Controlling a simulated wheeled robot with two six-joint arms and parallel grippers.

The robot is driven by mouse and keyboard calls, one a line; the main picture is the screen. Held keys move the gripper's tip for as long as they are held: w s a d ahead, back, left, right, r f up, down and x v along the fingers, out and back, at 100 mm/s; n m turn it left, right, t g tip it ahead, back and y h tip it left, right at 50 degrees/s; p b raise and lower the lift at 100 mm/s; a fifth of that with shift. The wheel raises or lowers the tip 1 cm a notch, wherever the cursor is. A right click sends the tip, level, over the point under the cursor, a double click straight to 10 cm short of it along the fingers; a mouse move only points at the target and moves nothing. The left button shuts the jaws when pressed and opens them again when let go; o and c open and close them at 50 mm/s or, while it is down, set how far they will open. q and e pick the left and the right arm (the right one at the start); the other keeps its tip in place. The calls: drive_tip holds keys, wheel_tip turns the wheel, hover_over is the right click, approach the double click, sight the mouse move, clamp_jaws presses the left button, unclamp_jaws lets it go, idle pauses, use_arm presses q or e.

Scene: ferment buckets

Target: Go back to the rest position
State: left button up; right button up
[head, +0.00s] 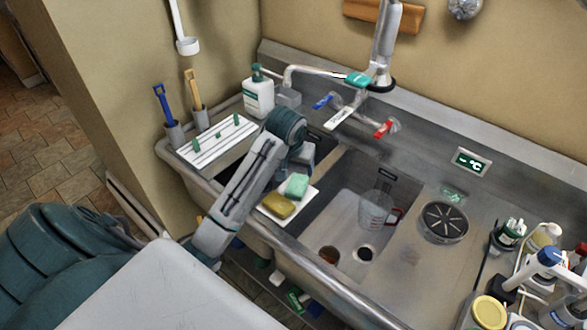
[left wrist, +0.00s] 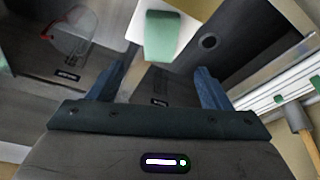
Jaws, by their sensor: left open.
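My left arm comes in from the left in the head view and reaches over the sink's divider. My left gripper (head: 303,160) hangs above the sink, behind the white tray (head: 268,212) with the green sponge (head: 297,186) and the yellow sponge (head: 278,205). In the left wrist view my left gripper (left wrist: 158,85) has its two blue fingers spread, with nothing between them. The green sponge (left wrist: 163,36) shows beyond the fingers, apart from them. My right gripper is in neither view.
The sink basin (head: 325,225) holds a measuring jug (head: 376,210). A white drying rack (head: 215,142), brush holders and a soap bottle (head: 258,95) stand left of the arm. A faucet (head: 380,60) rises behind. Several bottles crowd the right counter.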

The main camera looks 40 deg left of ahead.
use_arm(q)
drive_tip(key=shift+s+r, duration=0.15)
drive_tip(key=shift+r, duration=0.3)
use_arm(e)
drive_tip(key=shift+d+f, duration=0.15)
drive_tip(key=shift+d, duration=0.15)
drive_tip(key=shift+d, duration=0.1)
